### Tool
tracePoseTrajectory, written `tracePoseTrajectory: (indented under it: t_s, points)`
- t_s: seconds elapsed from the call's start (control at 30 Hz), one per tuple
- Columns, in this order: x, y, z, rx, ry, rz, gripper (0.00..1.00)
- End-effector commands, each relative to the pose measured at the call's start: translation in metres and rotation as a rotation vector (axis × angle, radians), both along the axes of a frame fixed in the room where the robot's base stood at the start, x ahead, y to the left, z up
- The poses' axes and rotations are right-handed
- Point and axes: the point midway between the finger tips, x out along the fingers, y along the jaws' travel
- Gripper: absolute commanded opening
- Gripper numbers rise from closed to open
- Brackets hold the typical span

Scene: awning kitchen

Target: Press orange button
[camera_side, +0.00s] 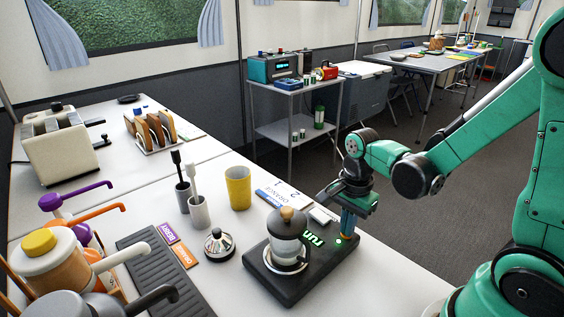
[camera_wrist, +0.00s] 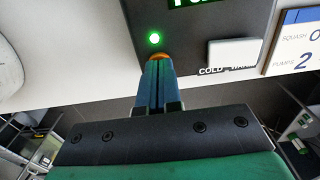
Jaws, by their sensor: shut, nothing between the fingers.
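The orange button (camera_wrist: 160,55) is on the black base unit (camera_side: 290,280), at its right edge beside a lit green light (camera_wrist: 154,38). In the wrist view my gripper (camera_wrist: 159,63) has its blue fingers together, and their tips cover most of the button; only an orange rim shows past them. In the side view my gripper (camera_side: 347,234) points down at that same edge of the base. The fingers hold nothing. The tips look to be at the button, but how far it is pushed in is hidden.
A glass pot (camera_side: 287,245) stands on the base. A white switch plate (camera_wrist: 234,53) marked "COLD" and "WARM" and a printed card (camera_side: 285,194) are near. A yellow cup (camera_side: 238,188), a metal lid (camera_side: 219,245) and pump bottles (camera_side: 60,262) stand left.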

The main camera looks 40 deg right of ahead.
Motion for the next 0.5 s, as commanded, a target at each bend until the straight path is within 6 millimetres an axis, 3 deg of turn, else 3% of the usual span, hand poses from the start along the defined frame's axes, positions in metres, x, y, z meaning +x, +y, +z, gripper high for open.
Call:
tracePoseTrajectory:
  t_s: [0.27,0.5]
  points:
    - [0.0,0.0,0.001,0.0,-0.001,0.0,0.0]
    - [0.0,0.0,0.014,0.0,0.0,0.0,0.0]
